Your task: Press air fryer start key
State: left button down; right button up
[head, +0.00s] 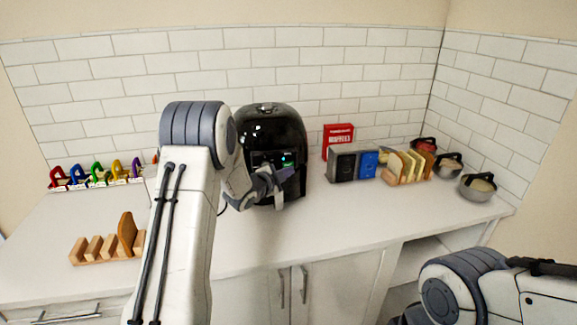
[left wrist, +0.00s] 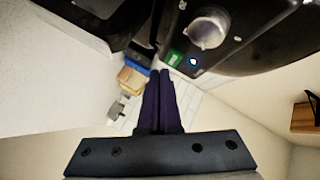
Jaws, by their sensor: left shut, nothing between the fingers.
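The black air fryer (head: 274,127) stands on the counter against the tiled wall. Its front panel shows a small lit cyan spot in the head view. In the left wrist view the air fryer panel (left wrist: 245,25) fills the top, with a round silver knob (left wrist: 208,28), a green key (left wrist: 175,58) and a blue-lit key (left wrist: 193,62). My left gripper (head: 286,172) is in front of the panel, shut and empty. In the left wrist view its dark fingertips (left wrist: 160,72) are close beside the green key; I cannot tell whether they touch. My right gripper is out of view.
A red box (head: 338,138), a toaster (head: 345,163) and a rack with bread slices (head: 407,166) stand right of the air fryer, then several pots (head: 478,188). A wooden rack (head: 100,248) is at front left.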

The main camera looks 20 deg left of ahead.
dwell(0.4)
pick_arm(q)
jog(key=shift+w+a, duration=0.25)
jog(key=shift+w, duration=0.1)
jog(key=shift+w+a, duration=0.2)
jog(key=shift+w, duration=0.1)
dwell(0.5)
jog(key=shift+s+b, duration=0.1)
jog(key=shift+b, duration=0.2)
jog(key=shift+s+d+b, duration=0.25)
jog(key=shift+s+b, duration=0.05)
jog(key=shift+s+d, duration=0.15)
jog(key=shift+s, duration=0.1)
